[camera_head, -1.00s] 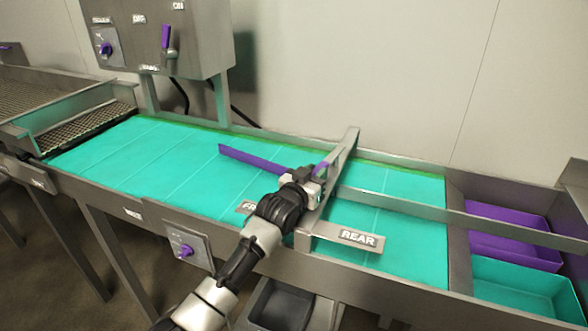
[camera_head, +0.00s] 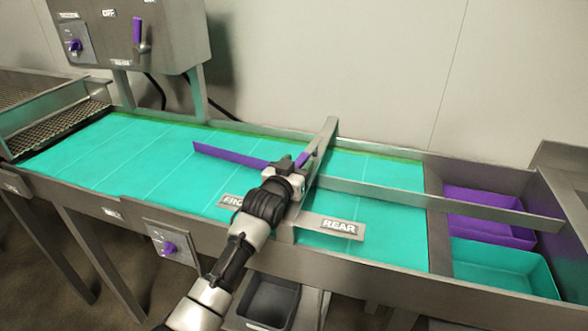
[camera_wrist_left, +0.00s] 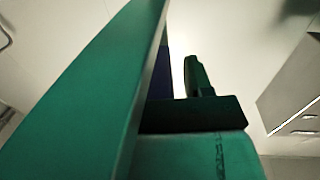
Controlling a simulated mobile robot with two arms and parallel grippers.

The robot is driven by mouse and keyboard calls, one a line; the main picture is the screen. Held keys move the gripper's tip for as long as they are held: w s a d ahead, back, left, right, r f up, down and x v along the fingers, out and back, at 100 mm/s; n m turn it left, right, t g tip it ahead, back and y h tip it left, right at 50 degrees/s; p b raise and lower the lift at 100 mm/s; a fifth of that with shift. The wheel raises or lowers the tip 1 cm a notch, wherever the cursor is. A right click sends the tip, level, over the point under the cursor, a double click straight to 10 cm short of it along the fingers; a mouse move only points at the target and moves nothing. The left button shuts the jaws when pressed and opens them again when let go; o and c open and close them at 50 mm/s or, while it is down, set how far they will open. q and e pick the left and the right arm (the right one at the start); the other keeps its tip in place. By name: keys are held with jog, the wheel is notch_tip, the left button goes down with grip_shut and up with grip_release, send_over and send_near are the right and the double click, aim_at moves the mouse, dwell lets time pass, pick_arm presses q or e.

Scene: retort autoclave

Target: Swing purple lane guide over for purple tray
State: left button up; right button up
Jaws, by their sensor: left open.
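The purple lane guide (camera_head: 228,153) is a thin bar lying across the teal belt (camera_head: 160,160); its right end is hidden behind my left gripper. My left gripper (camera_head: 300,161) is open at that end, beside the steel crossbar; whether it touches the guide I cannot tell. A purple strip (camera_head: 309,157) shows just past the gripper. In the left wrist view, a large green-tinted surface and a dark block with an upright finger (camera_wrist_left: 196,76) fill the close range. The purple tray (camera_head: 485,212) sits at the belt's right end. My right gripper is not in view.
A steel divider (camera_head: 430,204) runs right from the crossbar (camera_head: 322,150) between the purple tray and the teal tray (camera_head: 500,265). A control box (camera_head: 130,35) with a purple lever stands behind the belt.

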pick_arm(q)
jog(key=shift+s+a+f, duration=0.15)
jog(key=shift+s+a, duration=0.15)
jog(key=shift+s, duration=0.2)
jog(key=b+v, duration=0.2)
jog(key=v, duration=0.7)
jog(key=shift+s, duration=0.3)
